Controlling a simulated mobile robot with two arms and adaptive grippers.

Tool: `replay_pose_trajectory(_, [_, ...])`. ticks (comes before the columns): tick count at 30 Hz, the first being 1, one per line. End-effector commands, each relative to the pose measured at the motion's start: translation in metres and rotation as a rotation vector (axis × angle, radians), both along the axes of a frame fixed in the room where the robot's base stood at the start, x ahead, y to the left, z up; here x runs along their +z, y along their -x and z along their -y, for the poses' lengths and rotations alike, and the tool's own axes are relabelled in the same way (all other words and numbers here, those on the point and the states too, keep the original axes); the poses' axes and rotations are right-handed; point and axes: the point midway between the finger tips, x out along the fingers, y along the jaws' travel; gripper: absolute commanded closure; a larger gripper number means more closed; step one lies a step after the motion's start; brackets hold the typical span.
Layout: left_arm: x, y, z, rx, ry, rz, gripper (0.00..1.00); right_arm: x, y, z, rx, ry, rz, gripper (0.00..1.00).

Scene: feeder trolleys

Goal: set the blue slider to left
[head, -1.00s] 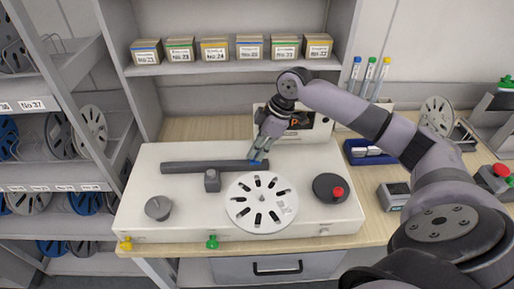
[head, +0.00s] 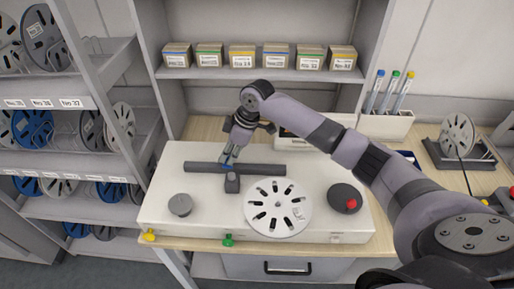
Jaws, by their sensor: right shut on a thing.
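The blue slider (head: 227,168) sits on a dark horizontal rail (head: 260,170) on the white feeder panel (head: 160,213). Only a small part of it shows under the fingers. It stands a little left of the rail's middle. My right gripper (head: 228,161) comes down from above and is shut on the slider. A dark grey block (head: 232,184) stands just in front of the rail, close below the slider in the picture. My left gripper is not in view.
The panel also bears a grey knob (head: 180,205), a white slotted reel (head: 277,208) and a dark disc with a red button (head: 351,204). Shelves with reels (head: 83,128) stand at the left. A row of small boxes (head: 242,57) stands on the shelf above.

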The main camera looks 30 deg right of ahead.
Motion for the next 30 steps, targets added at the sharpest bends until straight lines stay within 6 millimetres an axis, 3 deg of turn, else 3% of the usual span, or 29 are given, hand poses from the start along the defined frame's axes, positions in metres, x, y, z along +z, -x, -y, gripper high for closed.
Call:
replay_pose_trajectory(1, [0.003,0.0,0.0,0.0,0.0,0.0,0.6,0.004,-0.01,-0.017,0.004,-0.005,0.005,1.0])
replay_pose_trajectory(6, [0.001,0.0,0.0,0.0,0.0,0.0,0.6,0.002,-0.034,-0.055,0.002,-0.004,0.005,1.0])
replay_pose_trajectory(12, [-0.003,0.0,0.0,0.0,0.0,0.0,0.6,0.001,-0.052,-0.084,0.001,-0.002,0.004,1.0])
replay_pose_trajectory(18, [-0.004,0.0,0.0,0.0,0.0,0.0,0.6,0.001,-0.06,-0.097,0.0,-0.001,0.004,1.0])
replay_pose_trajectory(30, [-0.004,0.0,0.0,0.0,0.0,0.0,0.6,0.002,-0.062,-0.1,0.001,-0.005,0.007,1.0])
